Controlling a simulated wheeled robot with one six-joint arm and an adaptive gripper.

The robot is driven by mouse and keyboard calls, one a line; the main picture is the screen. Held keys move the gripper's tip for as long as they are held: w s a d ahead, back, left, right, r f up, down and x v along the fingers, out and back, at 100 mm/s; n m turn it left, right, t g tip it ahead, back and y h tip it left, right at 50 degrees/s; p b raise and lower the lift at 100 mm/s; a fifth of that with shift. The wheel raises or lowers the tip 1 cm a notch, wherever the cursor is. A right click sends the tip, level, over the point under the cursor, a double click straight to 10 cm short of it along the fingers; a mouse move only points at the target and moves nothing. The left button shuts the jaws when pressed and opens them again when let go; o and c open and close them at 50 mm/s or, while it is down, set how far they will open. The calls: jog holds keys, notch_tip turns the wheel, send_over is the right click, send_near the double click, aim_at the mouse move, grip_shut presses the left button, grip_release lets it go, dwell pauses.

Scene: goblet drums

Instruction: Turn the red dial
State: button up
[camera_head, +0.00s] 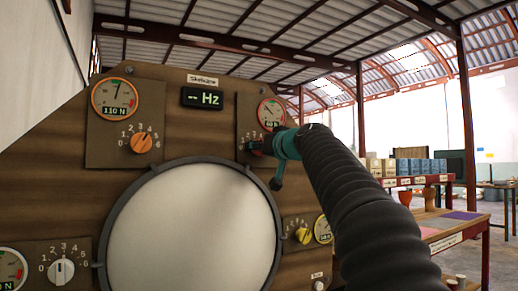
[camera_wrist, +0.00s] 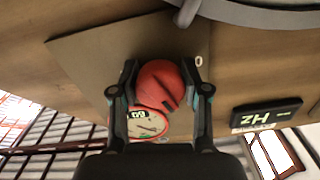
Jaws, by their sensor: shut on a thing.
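The red dial (camera_wrist: 158,86) is on a brown panel on the wooden board. In the wrist view my gripper (camera_wrist: 159,82) has one finger on each side of it, shut on it. A dark slot shows on the dial's face. In the head view only a small part of the red dial (camera_head: 256,150) shows, as my gripper (camera_head: 262,150) and arm cover much of it. A round gauge (camera_head: 271,113) sits above the dial. Its lower part is partly hidden, and its reading is too small to tell.
An orange dial (camera_head: 141,142), a white dial (camera_head: 61,271) and a yellow dial (camera_head: 303,235) are on the same board. A large round drumhead (camera_head: 190,235) fills its middle. A display reading "- Hz" (camera_head: 202,98) is at the top. A table with goblets stands at right.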

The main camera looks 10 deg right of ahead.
jog(key=shift+r+m+p, duration=0.1)
jog(key=shift+m+p, duration=0.35)
jog(key=shift+m, duration=1.45)
jog(key=o, duration=1.2)
jog(key=shift+c, duration=0.2)
jog(key=v, duration=1.2)
jog(key=shift+a, duration=0.1)
